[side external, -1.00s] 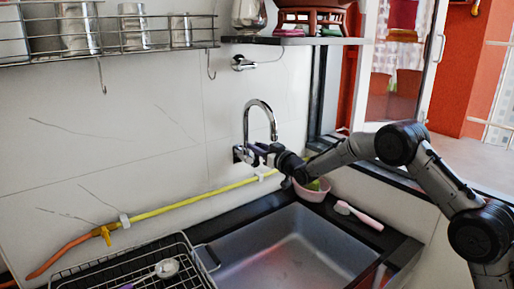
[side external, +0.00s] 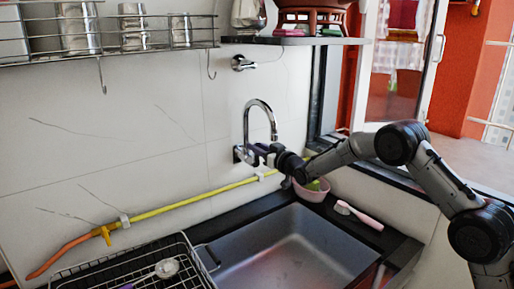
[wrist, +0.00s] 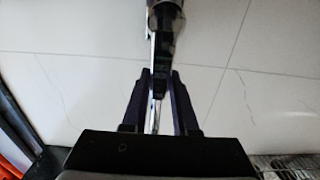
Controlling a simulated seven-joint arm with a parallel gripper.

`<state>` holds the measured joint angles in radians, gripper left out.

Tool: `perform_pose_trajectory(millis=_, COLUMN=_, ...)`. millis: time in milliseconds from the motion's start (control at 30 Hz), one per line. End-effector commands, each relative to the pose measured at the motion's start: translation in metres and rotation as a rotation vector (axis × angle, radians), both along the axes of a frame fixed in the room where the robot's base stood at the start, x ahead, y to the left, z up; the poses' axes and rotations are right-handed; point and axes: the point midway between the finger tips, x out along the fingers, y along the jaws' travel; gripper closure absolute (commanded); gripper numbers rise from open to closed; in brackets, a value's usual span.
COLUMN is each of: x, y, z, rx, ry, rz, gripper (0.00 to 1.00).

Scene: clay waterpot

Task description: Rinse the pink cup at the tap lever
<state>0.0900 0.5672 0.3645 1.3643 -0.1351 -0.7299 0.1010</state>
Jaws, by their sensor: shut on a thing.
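The chrome tap (side external: 258,104) rises from the white wall with a curved spout over the sink. My gripper (side external: 252,153) is at the tap's base, against the wall side. In the wrist view my gripper (wrist: 159,76) has its two dark fingers closed around the thin metal tap lever (wrist: 155,110). The tap body (wrist: 165,14) shows above the fingertips. A pink cup-like bowl (side external: 312,195) with something green in it stands at the sink's back corner, just below and behind my wrist; my arm partly hides it. I see no water stream from the spout.
The grey sink (side external: 300,245) looks empty in its visible part. A pink-handled brush (side external: 358,214) lies on the dark right rim. A wire dish rack (side external: 75,278) stands at left. A yellow hose (side external: 190,203) runs along the wall, and a shelf (side external: 295,41) overhangs above.

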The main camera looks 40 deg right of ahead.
Motion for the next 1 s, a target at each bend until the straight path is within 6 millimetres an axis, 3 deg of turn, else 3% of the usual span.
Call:
perform_pose_trajectory(millis=467, x=0.0, y=-0.001, z=-0.001, rx=0.007, ry=0.001, rz=-0.001, gripper=1.0)
perform_pose_trajectory(millis=1000, x=0.0, y=-0.019, z=-0.003, rx=0.299, ry=0.001, rz=-0.001, gripper=1.0)
